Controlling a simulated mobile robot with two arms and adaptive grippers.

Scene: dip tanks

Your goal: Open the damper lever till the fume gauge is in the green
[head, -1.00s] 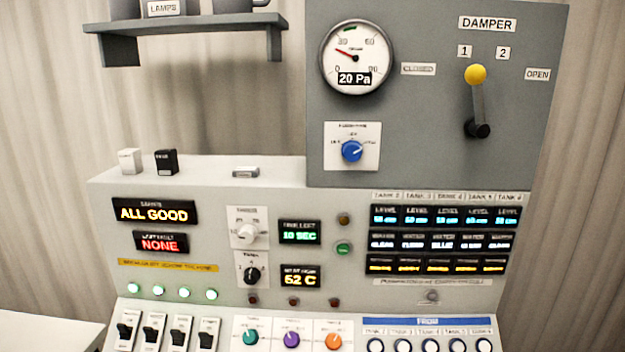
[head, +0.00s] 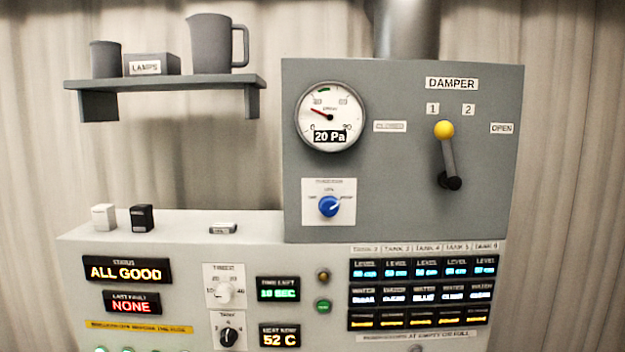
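The damper lever has a yellow ball knob (head: 444,129) on a dark arm rising from a black pivot (head: 450,181). It stands nearly upright, leaning slightly left, with its knob just below and between the marks 1 (head: 432,109) and 2 (head: 468,109), closer to 1. The CLOSED label (head: 390,126) is to its left and the OPEN label (head: 502,128) to its right. The round fume gauge (head: 331,116) reads 20 Pa. Its red needle points up-left, below the green band (head: 323,90) near the top. Neither of my grippers is in view.
A blue knob (head: 329,206) sits below the gauge on the grey panel (head: 400,215). The console (head: 200,250) below carries displays and dials; its status display (head: 127,269) reads ALL GOOD. A shelf (head: 170,83) at upper left holds a jug (head: 211,45). Nothing blocks the lever's front.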

